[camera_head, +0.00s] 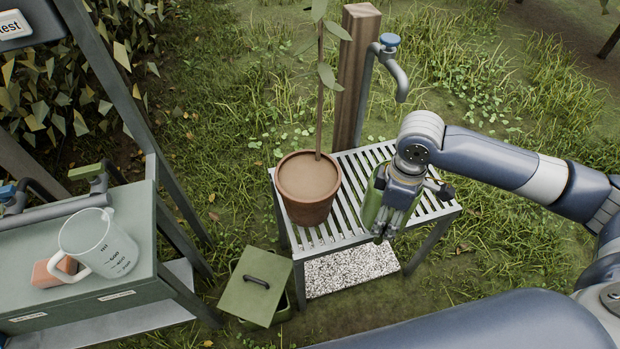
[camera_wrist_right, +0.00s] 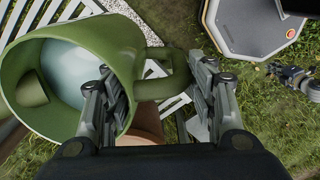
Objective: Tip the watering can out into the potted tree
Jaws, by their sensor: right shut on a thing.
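The green watering can (camera_head: 374,196) is at the right end of the slatted table, largely hidden behind my right gripper (camera_head: 385,225) in the head view. In the right wrist view the can (camera_wrist_right: 125,45) shows its open top with a pale surface inside, and its handle (camera_wrist_right: 160,85) passes between the fingers. My right gripper (camera_wrist_right: 160,95) is shut on that handle. I cannot tell whether the can touches the slats. The potted tree (camera_head: 303,205) stands upright left of the can, apart from it. A small dark part (camera_wrist_right: 291,75) looks like my left gripper; its jaws are unclear.
The slatted table (camera_head: 340,231) stands on grass. A wooden post (camera_head: 354,85) with a tap (camera_head: 397,75) rises behind it. A green lidded box (camera_head: 254,287) is in front. At left, a bench (camera_head: 120,240) holds a measuring jug (camera_head: 92,240) and a reddish block (camera_head: 50,270).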

